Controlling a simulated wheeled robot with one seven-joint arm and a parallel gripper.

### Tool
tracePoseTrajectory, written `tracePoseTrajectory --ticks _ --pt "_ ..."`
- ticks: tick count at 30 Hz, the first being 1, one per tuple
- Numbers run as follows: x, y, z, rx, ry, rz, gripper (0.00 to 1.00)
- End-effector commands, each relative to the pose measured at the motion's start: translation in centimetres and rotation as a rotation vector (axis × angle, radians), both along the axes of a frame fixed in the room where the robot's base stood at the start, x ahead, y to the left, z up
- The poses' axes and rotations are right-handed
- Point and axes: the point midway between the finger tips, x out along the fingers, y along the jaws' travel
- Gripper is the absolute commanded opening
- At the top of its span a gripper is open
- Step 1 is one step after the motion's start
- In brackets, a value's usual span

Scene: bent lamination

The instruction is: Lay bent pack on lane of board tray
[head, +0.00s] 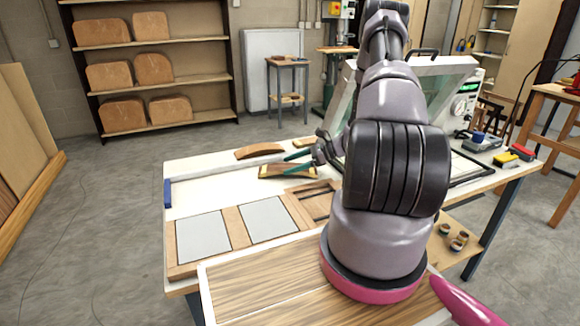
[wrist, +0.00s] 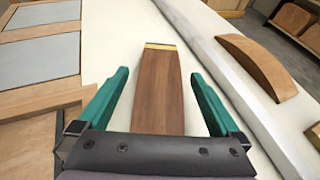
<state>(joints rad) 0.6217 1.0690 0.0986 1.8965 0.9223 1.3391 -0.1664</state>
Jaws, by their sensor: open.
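The bent pack is a brown curved strip with a yellow edge (head: 268,172), lying on the white table top; in the wrist view its long brown face (wrist: 162,98) runs away from me to a yellow far end. My gripper (head: 286,166) has green fingers and is open over the pack. In the wrist view my gripper (wrist: 160,74) has one finger on each side of the strip, with clear gaps on both sides. The near end of the strip is hidden by my gripper's body. A white-rimmed board tray (head: 204,290) with wood-grain boards lies in front, partly covered by my arm.
A curved wooden piece (head: 260,150) lies behind the pack; the wrist view shows it beyond a pale raised rail (wrist: 232,70). A wooden frame with grey panels (head: 232,217) lies on the near left of the table. The white top left of the pack is clear.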

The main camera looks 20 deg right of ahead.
Motion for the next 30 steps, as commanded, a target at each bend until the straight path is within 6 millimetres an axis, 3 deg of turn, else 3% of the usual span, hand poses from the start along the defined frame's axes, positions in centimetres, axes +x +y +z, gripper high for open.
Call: tracePoseTrajectory --ticks 9,15,21,30 --pt "-2.3 -5.8 2.6 -0.003 -0.001 -0.006 1.00" --pt "-3.5 -8.6 3.8 -0.001 -0.001 -0.003 1.00" --pt "-4.0 -9.7 4.3 -0.001 0.000 -0.002 1.00" --pt "-4.1 -9.8 4.3 -0.001 0.000 -0.001 1.00"
